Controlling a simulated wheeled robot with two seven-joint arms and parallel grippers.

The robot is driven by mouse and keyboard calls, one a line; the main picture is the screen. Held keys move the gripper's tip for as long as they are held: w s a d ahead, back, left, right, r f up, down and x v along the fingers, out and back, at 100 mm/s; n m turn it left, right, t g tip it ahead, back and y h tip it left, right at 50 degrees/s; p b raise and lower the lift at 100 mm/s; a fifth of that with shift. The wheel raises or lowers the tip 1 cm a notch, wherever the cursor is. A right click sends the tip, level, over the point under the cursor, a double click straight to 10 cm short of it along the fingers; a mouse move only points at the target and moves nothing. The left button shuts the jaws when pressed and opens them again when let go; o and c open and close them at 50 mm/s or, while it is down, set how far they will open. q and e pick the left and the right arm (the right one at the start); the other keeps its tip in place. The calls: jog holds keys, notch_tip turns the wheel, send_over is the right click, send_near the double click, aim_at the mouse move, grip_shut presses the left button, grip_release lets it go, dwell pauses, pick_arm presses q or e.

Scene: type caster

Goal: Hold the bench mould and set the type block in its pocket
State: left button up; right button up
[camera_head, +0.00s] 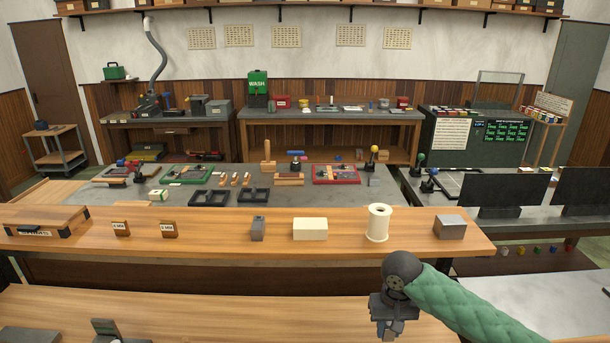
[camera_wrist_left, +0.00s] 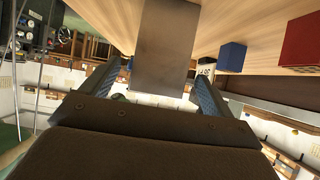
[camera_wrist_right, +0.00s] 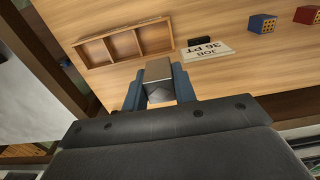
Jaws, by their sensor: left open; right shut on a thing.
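My right gripper (camera_head: 388,322) is at the bottom centre-right of the head view. In the right wrist view its two blue fingers are shut on a small grey metal block (camera_wrist_right: 160,72), which looks like the type block. My left gripper (camera_wrist_left: 163,92) shows in the left wrist view, with its fingers apart. A wide grey metal piece (camera_wrist_left: 167,35), likely the bench mould, lies between and beyond these fingers; whether they touch it I cannot tell. Its pocket is not visible. In the head view a dark piece (camera_head: 105,327) shows at the lower left edge, partly cut off.
On the near wooden table are a wooden compartment tray (camera_wrist_right: 84,55), a "JOB 36 PT" card (camera_wrist_right: 207,52), a blue cube (camera_wrist_right: 262,23) and a red cube (camera_wrist_right: 307,15). A shelf across the head view carries a white spool (camera_head: 378,223) and several blocks.

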pick_arm(q)
jog(key=b+x, duration=0.1)
jog(key=x, duration=0.2)
jog(key=shift+f+b, duration=0.1)
jog(key=shift+b, duration=0.3)
pick_arm(e)
jog(key=shift+f, duration=0.9)
pick_arm(q)
jog(key=shift+b+x, duration=0.35)
jog(key=shift+x, duration=0.55)
pick_arm(e)
jog(key=shift+f, duration=0.35)
pick_arm(q)
jog(key=c, duration=0.4)
jog(key=shift+c, duration=0.2)
jog(key=c, duration=0.7)
